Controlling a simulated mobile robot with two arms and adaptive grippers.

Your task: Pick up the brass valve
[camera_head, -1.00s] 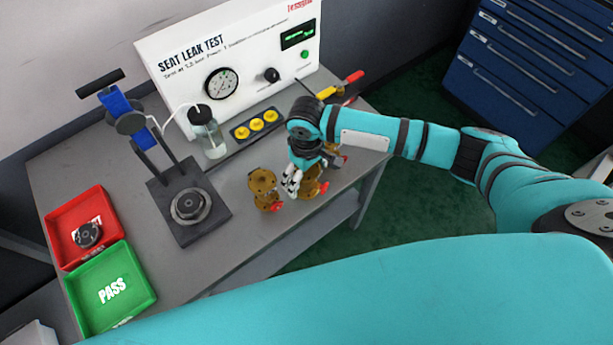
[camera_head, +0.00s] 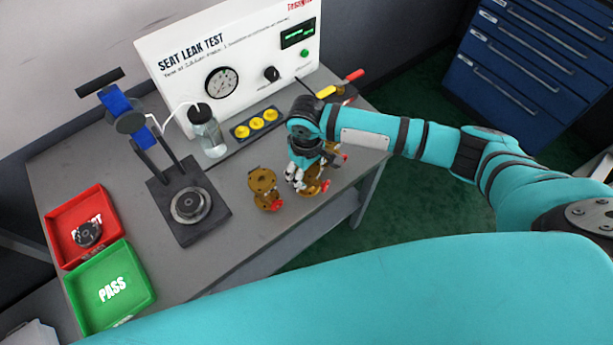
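Several brass valves with red parts stand at the right front of the grey workbench. One brass valve (camera_head: 263,186) stands clear, left of my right gripper. Another brass valve (camera_head: 314,186) is right at the fingers of my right gripper (camera_head: 296,182) and partly hidden by them. More brass and a red part show behind the wrist, mostly covered. The gripper points down at the valves. Its fingers are small and overlap the brass, so I cannot tell whether they touch or grip it. My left gripper is out of view.
The grey workbench (camera_head: 240,226) holds a clamp stand (camera_head: 190,205), a white seat leak test panel (camera_head: 185,65), a bottle (camera_head: 207,132) and yellow caps (camera_head: 256,123). A red tray (camera_head: 62,218) with a dark part and a green PASS tray (camera_head: 140,262) lie left.

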